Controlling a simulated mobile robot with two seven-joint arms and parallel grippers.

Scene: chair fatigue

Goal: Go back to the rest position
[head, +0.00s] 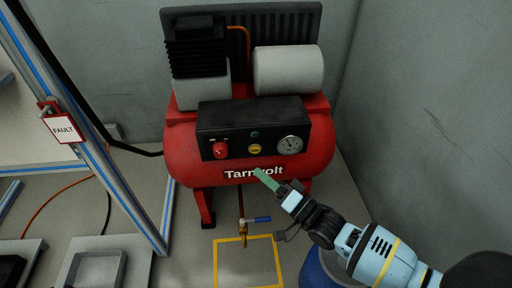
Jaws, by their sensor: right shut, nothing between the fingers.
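My right gripper (265,179) shows in the head view, reaching in from the lower right. Its green fingers are shut and empty, in front of the lower part of a red air compressor (184,150). The fingertips overlap the "Tarnvolt" lettering in the picture; I cannot tell whether they touch it. The compressor has a black panel (236,118) with a red knob (220,150), a yellow button (255,149) and a round gauge (290,145). My left gripper is not in view.
A blue-handled drain valve (262,219) sits below the compressor, above a yellow floor square (217,262). A blue drum (312,270) is partly hidden under my right arm. A metal frame (120,190) with a FAULT tag (64,129) stands left. Grey walls close the back and right.

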